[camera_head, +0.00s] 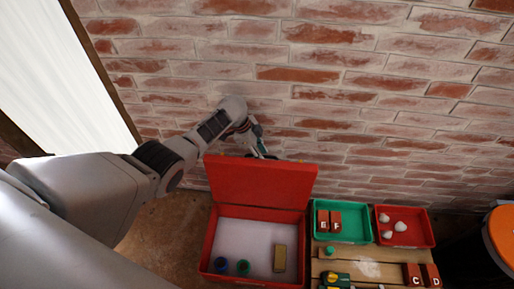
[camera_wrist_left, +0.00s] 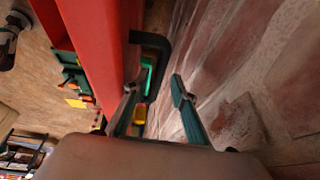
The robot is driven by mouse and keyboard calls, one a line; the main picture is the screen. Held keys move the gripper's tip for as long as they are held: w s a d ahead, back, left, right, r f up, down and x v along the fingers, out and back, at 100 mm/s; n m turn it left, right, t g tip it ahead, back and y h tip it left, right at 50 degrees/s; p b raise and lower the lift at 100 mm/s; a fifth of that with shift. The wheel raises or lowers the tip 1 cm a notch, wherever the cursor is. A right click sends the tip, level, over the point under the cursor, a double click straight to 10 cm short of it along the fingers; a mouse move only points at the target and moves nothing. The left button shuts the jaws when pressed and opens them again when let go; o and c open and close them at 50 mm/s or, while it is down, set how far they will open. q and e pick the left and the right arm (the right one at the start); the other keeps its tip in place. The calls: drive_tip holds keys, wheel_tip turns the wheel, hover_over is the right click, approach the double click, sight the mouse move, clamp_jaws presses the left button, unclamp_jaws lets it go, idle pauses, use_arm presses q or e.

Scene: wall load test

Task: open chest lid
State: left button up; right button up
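The red chest (camera_head: 207,246) stands open below the brick wall, its pale interior facing up. Its red lid (camera_head: 262,184) is raised, standing roughly upright at the back of the chest; the lid also shows as a red panel in the left wrist view (camera_wrist_left: 95,45). My left gripper (camera_head: 262,150) is behind the lid's top edge, partly hidden by it. In the left wrist view its two fingers (camera_wrist_left: 156,92) are apart with nothing clearly between them, beside a black handle (camera_wrist_left: 157,42) on the lid. I cannot tell whether a finger touches the lid. My right gripper does not show clearly.
Inside the chest are a blue ring (camera_head: 221,265), a green ring (camera_head: 243,267) and a tan block (camera_head: 280,258). To the right stand a green tray (camera_head: 356,236) with lettered blocks and a red tray (camera_head: 415,241) with white pieces. The brick wall (camera_head: 330,75) closely backs the lid.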

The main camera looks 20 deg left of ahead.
use_arm(q)
drive_tip(key=v, duration=1.1)
drive_tip(key=shift+s+r, duration=0.2)
drive_tip(key=shift+r, duration=0.05)
drive_tip(key=shift+a, duration=0.1)
